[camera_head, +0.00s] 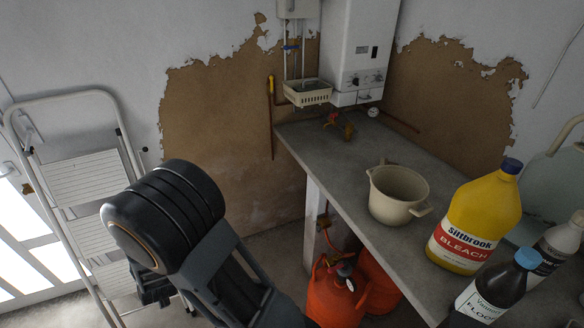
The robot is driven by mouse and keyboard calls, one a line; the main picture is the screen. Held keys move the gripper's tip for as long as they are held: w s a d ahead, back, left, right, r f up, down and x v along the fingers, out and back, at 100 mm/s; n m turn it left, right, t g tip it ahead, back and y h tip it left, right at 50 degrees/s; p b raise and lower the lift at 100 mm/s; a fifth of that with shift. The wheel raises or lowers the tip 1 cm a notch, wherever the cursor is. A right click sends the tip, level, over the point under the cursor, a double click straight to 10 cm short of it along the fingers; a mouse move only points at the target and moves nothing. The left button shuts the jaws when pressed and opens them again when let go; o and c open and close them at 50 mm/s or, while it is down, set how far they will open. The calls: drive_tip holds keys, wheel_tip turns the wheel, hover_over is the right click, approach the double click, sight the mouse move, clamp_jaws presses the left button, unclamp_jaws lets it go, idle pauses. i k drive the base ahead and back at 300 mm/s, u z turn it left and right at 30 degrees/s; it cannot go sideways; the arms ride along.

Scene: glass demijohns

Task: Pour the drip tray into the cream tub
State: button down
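A small cream tray with ribbed sides (307,97), which looks like the drip tray, is at the back below the pipes, just left of the boiler. It appears to be up against the wall, above the bench's far end; what supports it is hard to tell, and its contents cannot be made out. The cream tub (398,205), round with side handles, stands upright on the grey bench, open at the top. My arm fills the lower left, well apart from both. My gripper's fingers do not show.
On the bench (345,165), a yellow bleach bottle (478,215) and a dark bottle (500,290) stand right of the tub. A white boiler (345,45) hangs above the far end. Orange gas cylinders (335,298) are below. A stepladder (85,175) leans at left.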

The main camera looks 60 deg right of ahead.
sight(397, 192)
drive_tip(key=z, duration=0.25)
drive_tip(key=k, duration=0.75)
drive_tip(key=z, duration=0.95)
drive_tip(key=k, duration=0.45)
drive_tip(key=z, duration=0.55)
